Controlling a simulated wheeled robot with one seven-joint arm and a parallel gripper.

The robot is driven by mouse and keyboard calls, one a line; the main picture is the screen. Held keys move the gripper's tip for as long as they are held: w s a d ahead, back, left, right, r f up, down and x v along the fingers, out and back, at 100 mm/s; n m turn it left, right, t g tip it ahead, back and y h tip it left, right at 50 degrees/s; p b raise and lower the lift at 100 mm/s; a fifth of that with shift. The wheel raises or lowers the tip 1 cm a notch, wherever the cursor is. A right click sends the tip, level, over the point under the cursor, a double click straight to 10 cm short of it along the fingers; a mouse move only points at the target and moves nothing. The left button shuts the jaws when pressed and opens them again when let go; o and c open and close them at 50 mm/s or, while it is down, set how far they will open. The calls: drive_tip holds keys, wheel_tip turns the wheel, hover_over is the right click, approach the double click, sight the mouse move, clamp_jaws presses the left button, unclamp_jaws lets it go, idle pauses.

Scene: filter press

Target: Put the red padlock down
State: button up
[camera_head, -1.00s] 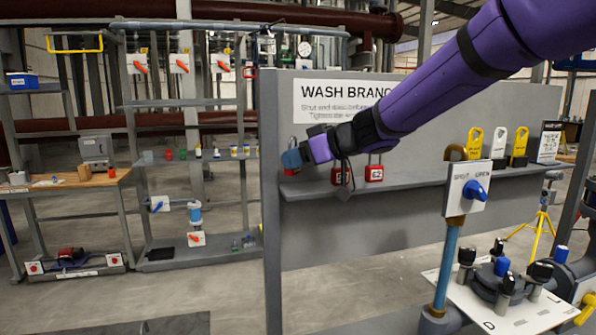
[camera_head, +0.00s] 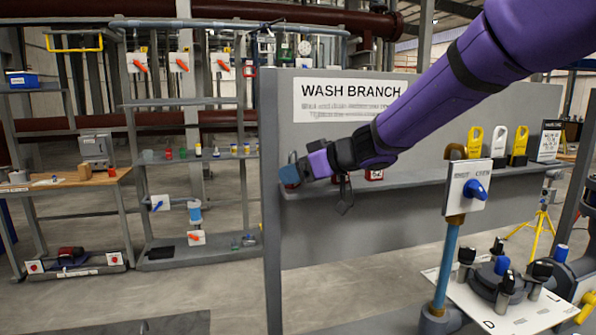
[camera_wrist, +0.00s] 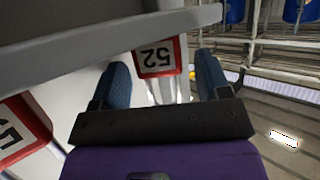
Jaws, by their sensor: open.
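My gripper (camera_head: 289,176) is at the left end of the grey shelf on the wash-branch panel. In the wrist view its two blue fingers (camera_wrist: 164,80) are spread apart. A red padlock (camera_wrist: 157,57) with a white label, upside down in this picture and seeming to read 52, lies between the fingertips, next to the shelf edge. Gaps show on both sides of it. In the head view my gripper hides most of this padlock. Another red padlock (camera_head: 374,175) is on the shelf to the right. A further red one shows at the left in the wrist view (camera_wrist: 18,132).
The grey shelf (camera_head: 430,178) runs along the panel below the WASH BRANCH sign (camera_head: 350,99). Yellow and white lockout tags (camera_head: 498,146) stand at its right. Open floor lies to the left.

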drive_tip(key=shift+r, duration=0.1)
drive_tip(key=shift+d+r, duration=0.15)
drive_tip(key=v, duration=1.1)
drive_tip(key=shift+s+d, duration=0.25)
drive_tip(key=shift+s, duration=0.05)
